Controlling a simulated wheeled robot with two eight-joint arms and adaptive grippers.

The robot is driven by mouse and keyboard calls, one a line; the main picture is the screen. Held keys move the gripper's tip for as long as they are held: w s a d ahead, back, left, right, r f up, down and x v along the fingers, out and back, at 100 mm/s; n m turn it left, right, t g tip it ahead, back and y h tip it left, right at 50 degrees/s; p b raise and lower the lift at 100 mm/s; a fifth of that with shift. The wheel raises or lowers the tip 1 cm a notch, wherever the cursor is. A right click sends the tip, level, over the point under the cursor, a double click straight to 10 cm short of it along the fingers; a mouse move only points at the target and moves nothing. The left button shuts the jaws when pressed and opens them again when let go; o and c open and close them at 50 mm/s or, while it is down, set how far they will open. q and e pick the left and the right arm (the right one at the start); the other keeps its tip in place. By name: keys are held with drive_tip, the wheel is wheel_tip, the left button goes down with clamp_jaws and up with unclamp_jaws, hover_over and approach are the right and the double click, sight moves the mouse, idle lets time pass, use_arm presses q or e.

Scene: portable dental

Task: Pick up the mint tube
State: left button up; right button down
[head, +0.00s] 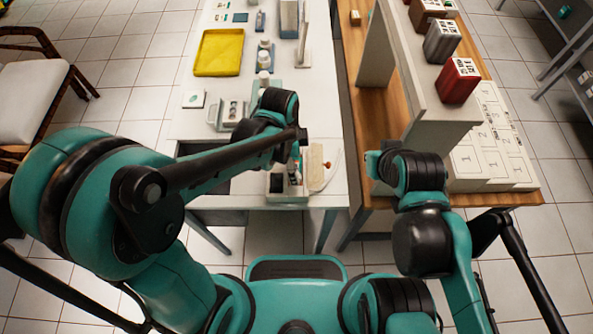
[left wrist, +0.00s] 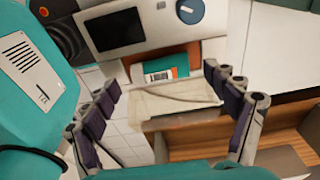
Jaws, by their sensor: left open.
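I cannot pick out the mint tube for certain. In the left wrist view a teal and orange item with a white barcode label (left wrist: 166,73) shows beyond and between the fingertips of my left gripper (left wrist: 163,97), which is open and empty. It stands behind a pale, box-like edge (left wrist: 165,105). In the head view several small upright items (head: 295,168) stand in a small open box (head: 288,198) at the table's near edge. My left arm reaches over the table there and hides its gripper. My right gripper is out of view.
On the white table (head: 210,110) are a yellow tray (head: 219,52), white bottles (head: 264,62) and a metal holder (head: 232,113). A wooden table with a raised shelf stands to the right, carrying a red box (head: 458,80) and white numbered boxes (head: 490,150). A gap separates the tables.

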use_arm(q)
wheel_tip(320, 180, down, 2)
drive_tip(key=shift+d, duration=0.1)
drive_tip(key=shift+r, duration=0.1)
drive_tip(key=c, duration=1.3)
